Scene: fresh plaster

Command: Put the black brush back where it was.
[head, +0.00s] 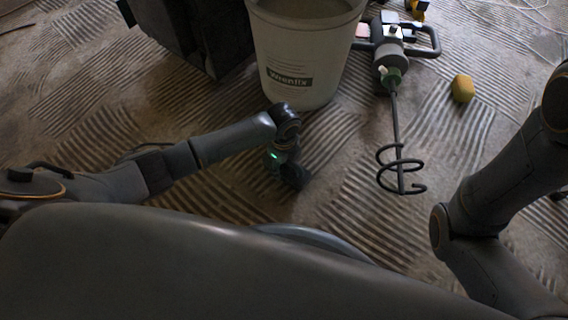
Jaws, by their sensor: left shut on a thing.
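My left gripper (290,176) hangs low over the ridged floor, in front of the white bucket (303,70). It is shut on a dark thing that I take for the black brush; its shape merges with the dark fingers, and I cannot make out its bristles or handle. I cannot tell whether it touches the floor. My right arm comes in at the right edge, but its gripper is out of view.
A mixer (391,60) with a spiral paddle lies right of the bucket, beside a yellow sponge (462,88). A large dark object (190,35) stands left of the bucket. Thin cables lie at the top right. Ridged floor (340,160) is clear between my gripper and the paddle.

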